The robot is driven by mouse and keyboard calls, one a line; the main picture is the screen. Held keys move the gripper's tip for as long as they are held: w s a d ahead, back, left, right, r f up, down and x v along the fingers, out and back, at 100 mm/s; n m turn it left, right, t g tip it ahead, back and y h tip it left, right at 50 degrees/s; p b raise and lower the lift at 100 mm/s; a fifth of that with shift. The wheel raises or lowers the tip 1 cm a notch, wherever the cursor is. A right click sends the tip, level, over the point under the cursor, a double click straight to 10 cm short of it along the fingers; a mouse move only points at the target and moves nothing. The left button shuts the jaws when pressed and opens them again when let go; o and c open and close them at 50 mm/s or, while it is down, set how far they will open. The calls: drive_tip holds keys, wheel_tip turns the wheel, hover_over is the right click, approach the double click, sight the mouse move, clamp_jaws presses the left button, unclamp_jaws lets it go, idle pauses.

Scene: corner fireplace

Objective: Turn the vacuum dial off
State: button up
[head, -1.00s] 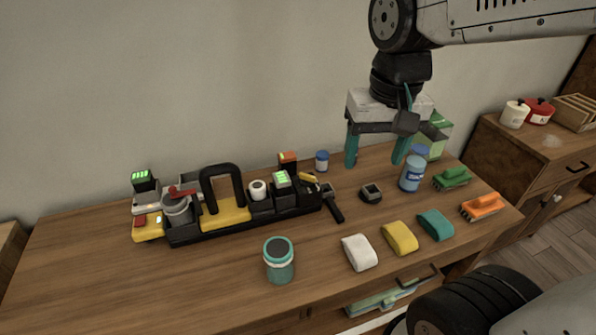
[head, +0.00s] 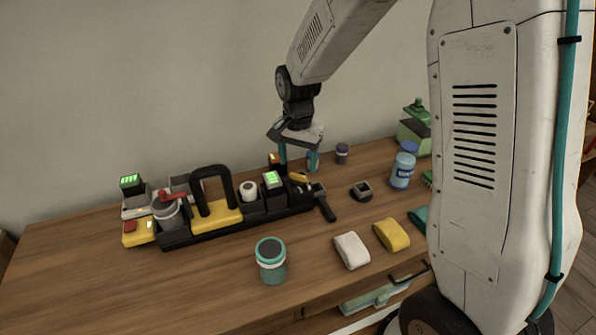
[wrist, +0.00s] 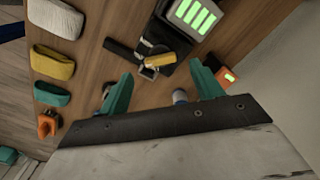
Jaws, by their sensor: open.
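A black caddy (head: 180,240) stands on the wooden desk with several devices in it. I cannot tell for sure which part is the vacuum dial. A red lever (head: 173,195) sits on a grey canister at its left end. A yellow lever-like piece (head: 298,177) is at its right end, and also shows in the wrist view (wrist: 158,62) beside a black handle (wrist: 122,52). My gripper (head: 298,165) is open and empty, pointing down above or just behind that end. In the wrist view its teal fingers (wrist: 160,90) are apart, with the yellow piece beyond them.
A green-lit charger (head: 272,180) stands in the caddy near my gripper, and a black arched handle (head: 212,185) rises at its middle. A teal jar (head: 271,262), a white sponge (head: 351,250) and a yellow sponge (head: 391,235) are in front. The desk's left front is clear.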

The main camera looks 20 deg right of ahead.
sight(298, 175)
drive_tip(key=shift+f, duration=2.2)
drive_tip(key=c, duration=1)
drive_tip(key=shift+n, duration=0.3)
drive_tip(key=n, duration=0.8)
drive_tip(key=shift+d, duration=0.1)
drive_tip(key=shift+n, duration=0.3)
